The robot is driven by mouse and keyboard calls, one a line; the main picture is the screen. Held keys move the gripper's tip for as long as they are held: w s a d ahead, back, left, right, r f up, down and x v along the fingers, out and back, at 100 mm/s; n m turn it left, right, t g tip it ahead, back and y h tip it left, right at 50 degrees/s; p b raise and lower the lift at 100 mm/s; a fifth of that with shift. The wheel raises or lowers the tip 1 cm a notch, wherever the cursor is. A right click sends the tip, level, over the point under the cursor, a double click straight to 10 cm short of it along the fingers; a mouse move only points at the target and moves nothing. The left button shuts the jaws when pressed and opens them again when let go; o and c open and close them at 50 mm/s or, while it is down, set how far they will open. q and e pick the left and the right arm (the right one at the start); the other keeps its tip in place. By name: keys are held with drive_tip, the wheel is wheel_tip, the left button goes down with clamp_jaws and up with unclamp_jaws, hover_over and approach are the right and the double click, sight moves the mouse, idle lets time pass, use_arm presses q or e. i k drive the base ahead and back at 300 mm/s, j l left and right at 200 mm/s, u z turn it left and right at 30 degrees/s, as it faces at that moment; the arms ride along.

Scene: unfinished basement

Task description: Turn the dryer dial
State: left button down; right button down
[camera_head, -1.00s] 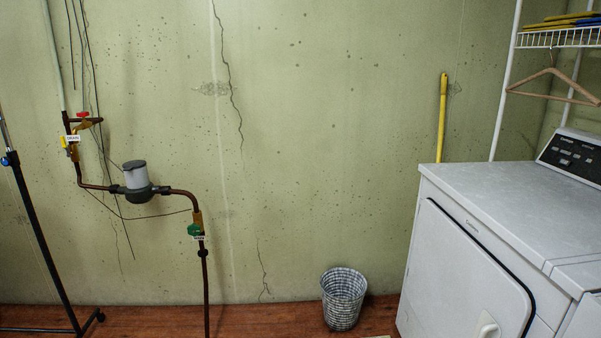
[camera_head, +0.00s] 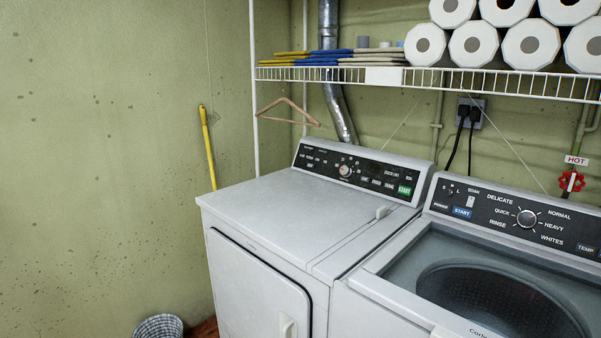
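The white dryer (camera_head: 262,222) stands in the middle of the head view with its front door shut. Its round dial (camera_head: 344,170) sits near the middle of the black control panel (camera_head: 318,165) at the back of its top. Small labels and a green start button (camera_head: 405,190) are on the same panel. The dial's pointer setting is too small to read. Neither of my grippers is in view.
A washer (camera_head: 480,270) with an open top and its own dial (camera_head: 526,218) stands right against the dryer. A wire shelf (camera_head: 420,80) with paper rolls and folded cloths hangs above. A hanger (camera_head: 288,112) hangs from it. A basket (camera_head: 158,327) is on the floor at left.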

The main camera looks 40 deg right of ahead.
sight(347, 170)
drive_tip(key=z, duration=1.6)
drive_tip(key=i+j+z, duration=0.1)
drive_tip(key=z, duration=0.3)
drive_tip(key=i+j+z, duration=0.1)
drive_tip(key=z, duration=0.35)
drive_tip(key=k+j, duration=0.05)
